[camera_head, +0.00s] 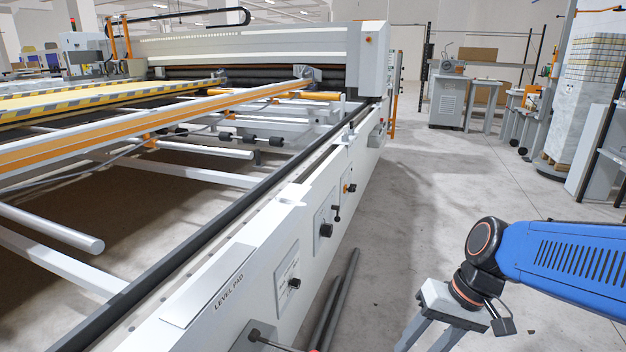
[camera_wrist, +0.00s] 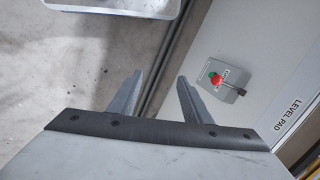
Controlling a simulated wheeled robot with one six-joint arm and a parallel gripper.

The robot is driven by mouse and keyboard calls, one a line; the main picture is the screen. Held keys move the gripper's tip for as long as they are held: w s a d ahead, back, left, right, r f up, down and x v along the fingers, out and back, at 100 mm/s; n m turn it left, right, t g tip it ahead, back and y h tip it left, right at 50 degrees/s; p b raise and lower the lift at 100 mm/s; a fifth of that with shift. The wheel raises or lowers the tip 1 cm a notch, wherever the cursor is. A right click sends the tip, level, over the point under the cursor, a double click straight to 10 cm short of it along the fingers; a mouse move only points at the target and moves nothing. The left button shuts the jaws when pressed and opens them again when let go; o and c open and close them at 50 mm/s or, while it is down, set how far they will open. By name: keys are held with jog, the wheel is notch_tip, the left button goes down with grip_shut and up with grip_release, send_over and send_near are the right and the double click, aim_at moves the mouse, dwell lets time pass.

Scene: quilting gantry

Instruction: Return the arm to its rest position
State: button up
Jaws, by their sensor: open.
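My arm shows at the lower right of the head view as a blue link with a dark wrist joint. My gripper (camera_head: 416,346) hangs below it, its grey fingers pointing down and partly cut off by the frame's bottom edge. In the wrist view my gripper (camera_wrist: 158,80) has its two grey fingers spread apart with nothing between them. Beyond the fingertips are the floor and dark rails. The fingers look clear of the machine's side.
The white quilting gantry (camera_head: 315,215) runs along the left, with knobs and a level pad (camera_head: 205,290) on its side. A control box (camera_wrist: 222,82) with red and green parts sits near the right finger. Dark bars (camera_head: 335,305) lie beside the machine. The aisle floor (camera_head: 430,190) is open.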

jog(key=s+d+r+t+h, duration=0.3)
jog(key=d+r+t+h, duration=0.1)
jog(key=d, duration=0.4)
jog(key=shift+s+r+n+t, duration=0.3)
jog(key=shift+r+t, duration=0.1)
jog(key=shift+r, duration=0.25)
